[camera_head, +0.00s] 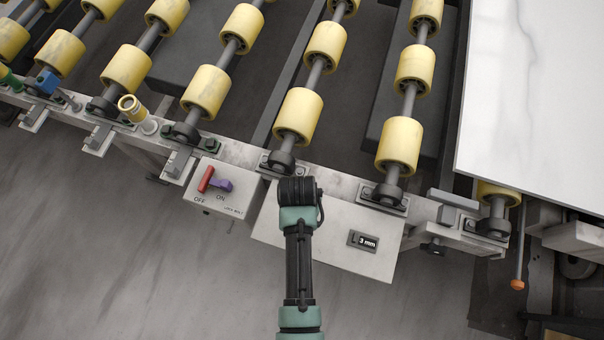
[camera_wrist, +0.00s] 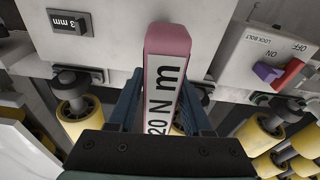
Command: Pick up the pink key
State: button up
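The pink key (camera_wrist: 167,42) is a flat-sided bar with a pink end and a white face lettered "20 N m". In the wrist view it stands between the two dark blue fingers of my gripper (camera_wrist: 160,85), its pink end reaching past them. The fingers lie close along both sides. Whether they press on the key or leave a small gap cannot be told. In the head view my wrist (camera_head: 299,191) is over the front rail, beside the panel marked "3 mm" (camera_head: 362,241). The key and my fingers are hidden there.
A switch box (camera_head: 217,193) with a red and a purple lever sits left of my arm. Yellow rollers (camera_head: 298,112) run along the conveyor behind the rail. A white slab (camera_head: 545,90) lies at the right. A yellow-topped post (camera_head: 133,108) stands on the rail at left.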

grip_shut()
dwell(1.1)
